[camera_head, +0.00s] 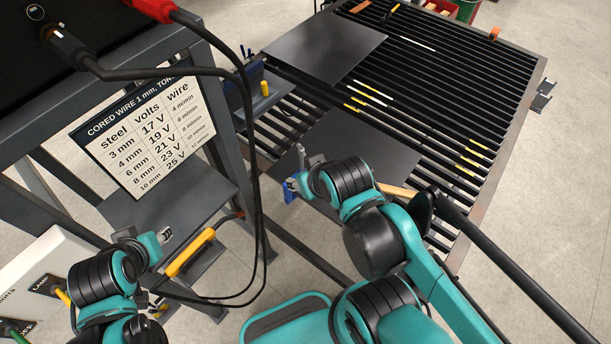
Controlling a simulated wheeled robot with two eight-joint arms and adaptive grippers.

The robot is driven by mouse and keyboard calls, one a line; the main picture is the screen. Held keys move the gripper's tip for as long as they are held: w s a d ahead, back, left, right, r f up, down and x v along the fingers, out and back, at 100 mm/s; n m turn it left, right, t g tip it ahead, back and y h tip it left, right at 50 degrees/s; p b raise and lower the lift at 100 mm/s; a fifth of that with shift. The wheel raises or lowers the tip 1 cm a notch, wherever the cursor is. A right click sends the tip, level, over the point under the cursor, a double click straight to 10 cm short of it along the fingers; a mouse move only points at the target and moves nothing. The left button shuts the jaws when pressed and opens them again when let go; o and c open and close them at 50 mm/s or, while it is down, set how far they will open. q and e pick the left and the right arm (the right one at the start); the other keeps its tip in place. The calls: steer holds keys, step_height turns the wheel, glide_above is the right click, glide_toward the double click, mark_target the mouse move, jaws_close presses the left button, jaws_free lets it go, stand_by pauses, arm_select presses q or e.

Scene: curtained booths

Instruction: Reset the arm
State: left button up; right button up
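My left arm comes in at the lower left. Its gripper (165,236) is small in view, beside a yellow handle and below the welding chart; I cannot tell whether its fingers are open or shut. My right arm reaches up from the lower right over the slatted table (440,95). Its gripper (298,168) is at the table's near left edge, by a dark plate (375,150) and a small blue item (291,191). Its finger opening is not clear, and I cannot tell whether it touches the blue item.
A welding machine (90,30) on a dark stand is at the upper left, with black cables (258,200) hanging from it. A chart (150,130) hangs below. Another dark plate (325,45) lies at the table's far left. Open floor (570,180) lies at right.

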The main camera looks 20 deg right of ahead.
arm_select(q)
step_height(320, 180, down, 12)
steer(key=b, duration=1.1)
steer(key=shift+r+b, duration=0.2)
steer(key=shift+b, duration=0.1)
steer(key=shift+r, duration=0.25)
